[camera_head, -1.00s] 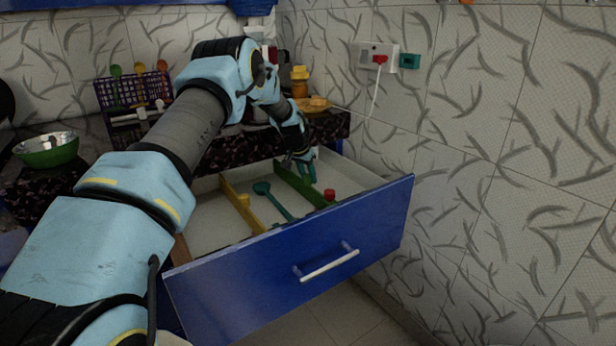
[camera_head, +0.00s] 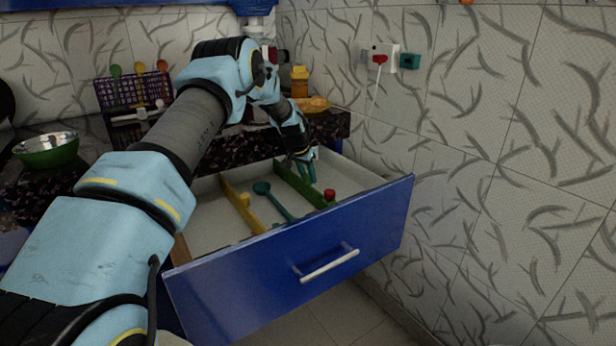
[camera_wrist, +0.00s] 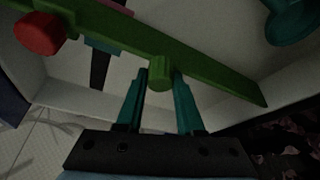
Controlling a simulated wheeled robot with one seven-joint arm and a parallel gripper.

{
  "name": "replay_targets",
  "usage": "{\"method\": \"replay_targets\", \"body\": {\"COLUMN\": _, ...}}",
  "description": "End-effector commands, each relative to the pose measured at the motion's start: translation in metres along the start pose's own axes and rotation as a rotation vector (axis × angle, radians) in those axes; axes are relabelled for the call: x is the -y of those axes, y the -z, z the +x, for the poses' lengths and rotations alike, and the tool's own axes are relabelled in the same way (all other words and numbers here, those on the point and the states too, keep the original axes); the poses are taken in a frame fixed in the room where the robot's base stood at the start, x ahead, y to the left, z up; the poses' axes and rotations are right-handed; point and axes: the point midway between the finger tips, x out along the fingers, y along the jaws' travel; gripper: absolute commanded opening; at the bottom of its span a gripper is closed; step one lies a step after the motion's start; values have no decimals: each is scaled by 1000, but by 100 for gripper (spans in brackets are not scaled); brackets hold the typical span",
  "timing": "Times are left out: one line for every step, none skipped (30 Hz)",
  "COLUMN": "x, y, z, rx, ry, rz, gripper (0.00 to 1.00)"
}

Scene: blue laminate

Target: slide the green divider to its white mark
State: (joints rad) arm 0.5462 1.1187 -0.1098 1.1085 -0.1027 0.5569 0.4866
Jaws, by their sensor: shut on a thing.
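The green divider (camera_head: 294,182) stands in the open drawer, right of the yellow divider (camera_head: 241,204). It also runs diagonally across the wrist view (camera_wrist: 215,68). A round green knob (camera_wrist: 160,73) sticks out from its side. My gripper (camera_wrist: 160,80) has its two teal fingers on either side of this knob and is shut on it. My gripper also shows at the divider's right side in the head view (camera_head: 308,172). I cannot make out the white mark in any view.
A red object (camera_head: 330,194) lies near the divider's front end, also in the wrist view (camera_wrist: 40,33). A teal ladle (camera_head: 272,198) lies between the dividers. The blue drawer front (camera_head: 290,255) and the tiled wall (camera_head: 490,170) bound the space.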

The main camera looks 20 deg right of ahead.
Motion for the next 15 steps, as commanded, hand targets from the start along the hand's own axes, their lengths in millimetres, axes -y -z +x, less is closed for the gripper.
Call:
{"method": "replay_targets", "body": {"x": 0, "y": 0, "z": 0, "rx": 0, "ry": 0, "rz": 0, "gripper": 0}}
{"method": "replay_targets", "body": {"x": 0, "y": 0, "z": 0, "rx": 0, "ry": 0, "rz": 0, "gripper": 0}}
{"method": "replay_targets", "body": {"x": 0, "y": 0, "z": 0, "rx": 0, "ry": 0, "rz": 0, "gripper": 0}}
{"method": "replay_targets", "body": {"x": 0, "y": 0, "z": 0, "rx": 0, "ry": 0, "rz": 0, "gripper": 0}}
{"method": "replay_targets", "body": {"x": 0, "y": 0, "z": 0, "rx": 0, "ry": 0, "rz": 0, "gripper": 0}}
{"method": "replay_targets", "body": {"x": 0, "y": 0, "z": 0, "rx": 0, "ry": 0, "rz": 0, "gripper": 0}}
{"method": "replay_targets", "body": {"x": 0, "y": 0, "z": 0, "rx": 0, "ry": 0, "rz": 0, "gripper": 0}}
{"method": "replay_targets", "body": {"x": 1, "y": -1, "z": -1, "rx": 0, "ry": 0, "rz": 0, "gripper": 0}}
{"method": "replay_targets", "body": {"x": 2, "y": -3, "z": -2, "rx": 1, "ry": 0, "rz": -1, "gripper": 0}}
{"method": "replay_targets", "body": {"x": 3, "y": -6, "z": -2, "rx": 1, "ry": -1, "rz": -2, "gripper": 0}}
{"method": "replay_targets", "body": {"x": 5, "y": -9, "z": -4, "rx": 2, "ry": 0, "rz": -3, "gripper": 0}}
{"method": "replay_targets", "body": {"x": 9, "y": -15, "z": -6, "rx": 2, "ry": 0, "rz": -4, "gripper": 0}}
{"method": "replay_targets", "body": {"x": 11, "y": -20, "z": -8, "rx": 2, "ry": 0, "rz": -4, "gripper": 0}}
{"method": "replay_targets", "body": {"x": 13, "y": -25, "z": -10, "rx": 2, "ry": 0, "rz": -4, "gripper": 0}}
{"method": "replay_targets", "body": {"x": 16, "y": -32, "z": -13, "rx": 2, "ry": 1, "rz": -5, "gripper": 0}}
